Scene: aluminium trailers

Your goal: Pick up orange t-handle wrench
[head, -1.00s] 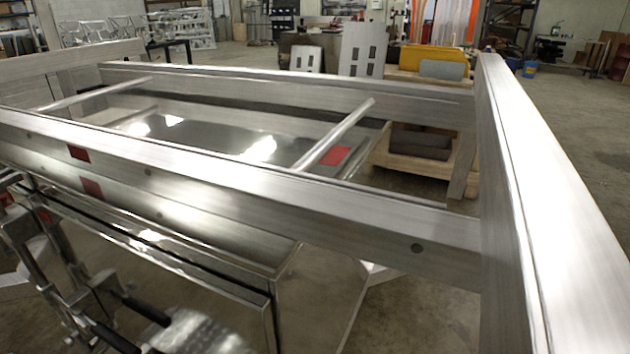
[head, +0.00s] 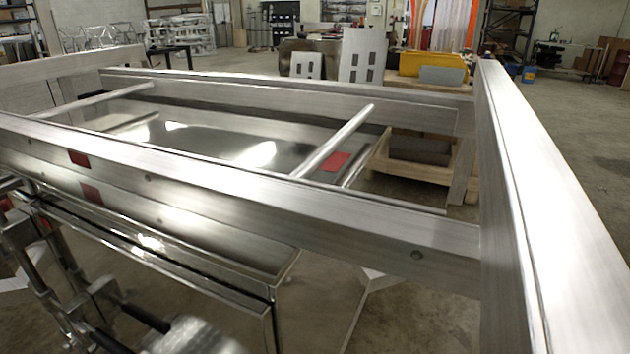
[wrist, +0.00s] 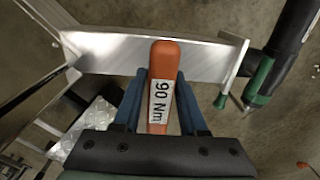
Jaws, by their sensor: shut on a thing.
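The orange t-handle wrench (wrist: 164,58) shows in the wrist view as a rounded orange bar with a white "90 Nm" label. My gripper (wrist: 160,80) has its two blue fingers on either side of the bar, shut on it. The bar's end points away from my gripper and lies in front of a brushed metal beam (wrist: 105,52). The rest of the wrench is hidden by my gripper's dark body. I cannot tell whether the wrench touches the beam. Neither the wrench nor my gripper can be made out in the head view.
In the wrist view a black and green tube (wrist: 290,40) stands at the right, near a pale bracket (wrist: 233,68). A tread plate (wrist: 98,120) is at the left. In the head view the aluminium trailer frame (head: 390,235) fills the foreground, with open floor at the right.

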